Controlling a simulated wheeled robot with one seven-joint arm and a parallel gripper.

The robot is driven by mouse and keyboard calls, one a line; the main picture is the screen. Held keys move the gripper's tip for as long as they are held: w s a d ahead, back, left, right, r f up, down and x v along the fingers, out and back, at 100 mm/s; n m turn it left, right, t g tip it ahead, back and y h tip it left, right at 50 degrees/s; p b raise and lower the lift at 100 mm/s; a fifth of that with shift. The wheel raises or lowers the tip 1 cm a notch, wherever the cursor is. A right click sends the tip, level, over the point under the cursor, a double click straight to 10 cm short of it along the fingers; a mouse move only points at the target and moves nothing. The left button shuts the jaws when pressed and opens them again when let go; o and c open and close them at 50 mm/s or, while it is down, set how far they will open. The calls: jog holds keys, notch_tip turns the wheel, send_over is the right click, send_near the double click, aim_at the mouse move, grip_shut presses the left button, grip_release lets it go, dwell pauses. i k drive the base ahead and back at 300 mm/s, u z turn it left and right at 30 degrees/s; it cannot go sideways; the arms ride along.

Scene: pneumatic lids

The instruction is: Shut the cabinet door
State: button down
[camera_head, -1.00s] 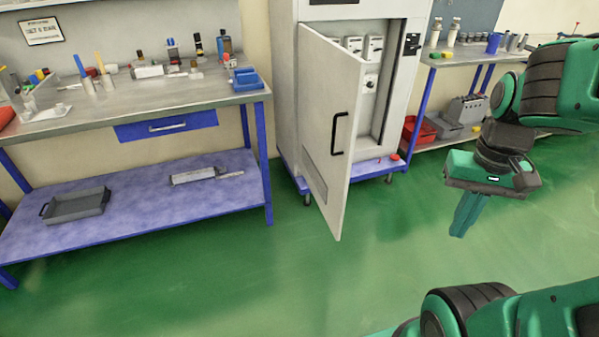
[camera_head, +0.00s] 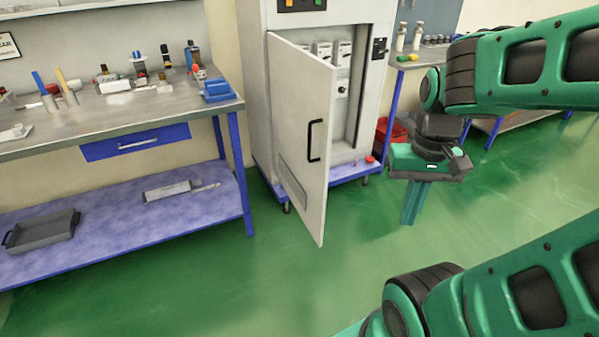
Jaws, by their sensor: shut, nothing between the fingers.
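The cabinet (camera_head: 258,100) is a tall light-grey unit on a blue wheeled base. Its cabinet door (camera_head: 300,110) is hinged on the left and stands wide open, swung out toward me. A black handle (camera_head: 315,140) is on the door near its free edge. Inside the opening several white devices show; the door hides the left part of the interior. My gripper (camera_head: 409,222) is to the right of the door and apart from it, pointing down above the green floor. Its fingers are shut and empty.
A workbench (camera_head: 180,108) with a blue drawer, tools and a lower shelf stands left of the cabinet. A second bench (camera_head: 425,56) is at the back right, with a red bin (camera_head: 391,135) below. The green floor in front of the door is clear.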

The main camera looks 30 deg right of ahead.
aim_at(303, 85)
jog(key=i, duration=0.9)
jog(key=z, duration=0.1)
